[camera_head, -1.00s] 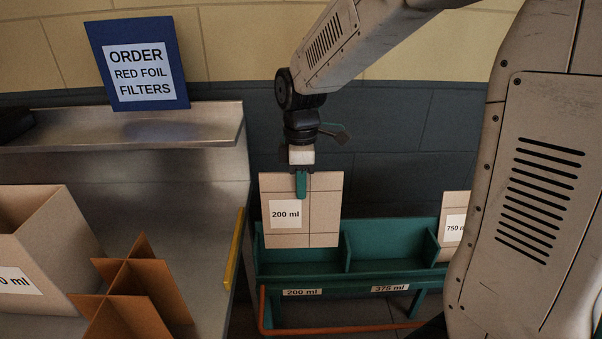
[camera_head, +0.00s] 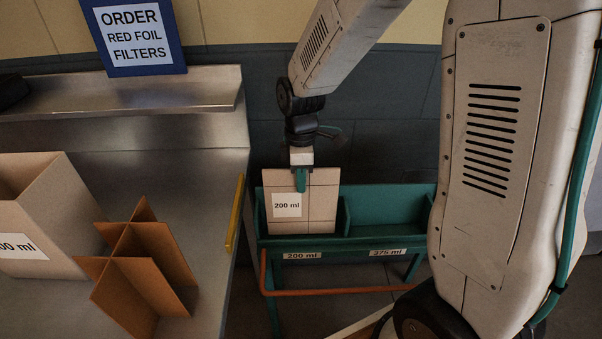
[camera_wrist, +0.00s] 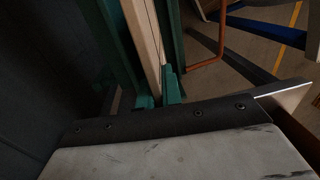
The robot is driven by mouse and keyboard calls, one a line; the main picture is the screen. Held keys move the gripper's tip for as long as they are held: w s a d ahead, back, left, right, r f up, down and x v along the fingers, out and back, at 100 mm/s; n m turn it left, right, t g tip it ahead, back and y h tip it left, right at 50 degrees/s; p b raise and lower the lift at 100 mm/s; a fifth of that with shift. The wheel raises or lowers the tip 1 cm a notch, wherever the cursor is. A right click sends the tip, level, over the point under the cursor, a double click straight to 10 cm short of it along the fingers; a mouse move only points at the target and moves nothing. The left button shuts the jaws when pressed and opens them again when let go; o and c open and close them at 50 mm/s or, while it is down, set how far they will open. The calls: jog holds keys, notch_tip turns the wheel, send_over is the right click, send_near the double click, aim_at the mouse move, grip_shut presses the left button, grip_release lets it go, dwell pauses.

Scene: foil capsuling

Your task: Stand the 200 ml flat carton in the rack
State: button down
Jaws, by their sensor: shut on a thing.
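The 200 ml flat carton (camera_head: 322,205) is a thin, pale brown panel with a white label, upright in the head view. My gripper (camera_head: 300,180) is shut on its top edge. The carton is at the left bay of the green rack (camera_head: 390,232), above the rack's 200 ml label (camera_head: 301,255). Its lower edge meets the front wall's top line, and its bottom seems hidden behind that wall. In the wrist view my gripper (camera_wrist: 160,92) holds the carton (camera_wrist: 146,40) edge-on between green rack walls. I cannot tell whether it touches the bay floor.
The rack's 375 ml bay (camera_head: 388,215) is right of a divider and looks empty. A steel counter (camera_head: 205,200) with a yellow edge strip (camera_head: 235,213) stands close on the left. It bears an open box (camera_head: 75,215) and brown dividers (camera_head: 150,250). An orange rail (camera_head: 330,291) runs low in front.

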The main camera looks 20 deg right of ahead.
dwell(0.3)
jog(key=c, duration=1.5)
grip_release()
jog(key=shift+m, duration=0.6)
jog(key=r, duration=0.7)
jog(key=shift+w+d+r, duration=0.15)
jog(key=shift+w+r, duration=0.15)
jog(key=s+d+r+m+t, duration=0.1)
jog(key=s+r+m, duration=0.2)
jog(key=s, duration=0.4)
jog(key=s+d+r+m, duration=0.1)
jog(key=s+r+m, duration=0.2)
jog(key=s+m, duration=0.2)
jog(key=s+d+r+m+t, duration=0.1)
jog(key=s+r+m, duration=0.2)
jog(key=s, duration=0.8)
jog(key=shift+s+r+m+t, duration=0.15)
jog(key=shift+r+m+t, duration=0.15)
jog(key=shift+m, duration=0.4)
